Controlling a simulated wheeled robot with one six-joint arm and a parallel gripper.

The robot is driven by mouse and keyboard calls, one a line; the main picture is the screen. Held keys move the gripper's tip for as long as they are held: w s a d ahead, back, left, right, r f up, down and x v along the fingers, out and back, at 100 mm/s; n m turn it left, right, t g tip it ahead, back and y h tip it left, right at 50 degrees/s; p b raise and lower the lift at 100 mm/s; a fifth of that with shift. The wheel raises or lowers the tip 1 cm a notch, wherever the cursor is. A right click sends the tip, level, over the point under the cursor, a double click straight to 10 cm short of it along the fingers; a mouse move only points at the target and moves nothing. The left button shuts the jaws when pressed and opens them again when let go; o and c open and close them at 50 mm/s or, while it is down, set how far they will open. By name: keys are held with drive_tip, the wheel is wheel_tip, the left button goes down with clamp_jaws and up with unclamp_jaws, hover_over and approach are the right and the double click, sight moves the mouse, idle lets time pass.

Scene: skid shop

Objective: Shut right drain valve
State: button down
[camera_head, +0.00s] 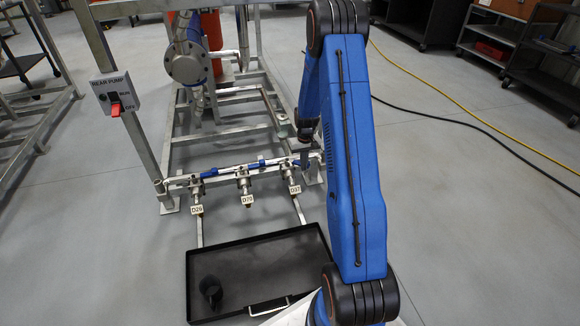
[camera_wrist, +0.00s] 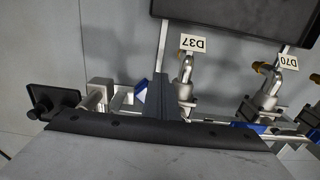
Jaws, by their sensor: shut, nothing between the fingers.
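The right drain valve (camera_head: 292,180), tagged D37, is the rightmost of three on the low rail. In the wrist view its tag (camera_wrist: 193,44) appears upside down, and its metal body (camera_wrist: 185,90) is right of the fingers. My gripper (camera_head: 305,162) is at the valve's right side, fingers pointing down. In the wrist view the shut fingers (camera_wrist: 158,92) form one dark block with nothing between them. A bit of blue handle (camera_wrist: 142,84) shows just left of them; the rest is hidden, so contact and its exact angle cannot be told.
The D70 (camera_head: 244,184) and D26 (camera_head: 195,192) valves stand to the left, their blue handles roughly along the rail. A black drip tray (camera_head: 245,250) with a dark cup (camera_head: 210,288) lies in front. A switch box (camera_head: 116,93) is on the left post.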

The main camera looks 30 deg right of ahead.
drive_tip(key=shift+d, duration=0.2)
drive_tip(key=shift+w+d, duration=0.25)
drive_tip(key=shift+d, duration=0.25)
drive_tip(key=shift+w+d, duration=0.25)
drive_tip(key=shift+d, duration=0.2)
drive_tip(key=shift+w+d, duration=0.1)
drive_tip(key=shift+d, duration=0.05)
drive_tip(key=shift+w+d, duration=0.55)
drive_tip(key=shift+d, duration=0.15)
drive_tip(key=shift+w+d, duration=0.35)
drive_tip(key=shift+w, duration=0.1)
drive_tip(key=shift+s, duration=0.15)
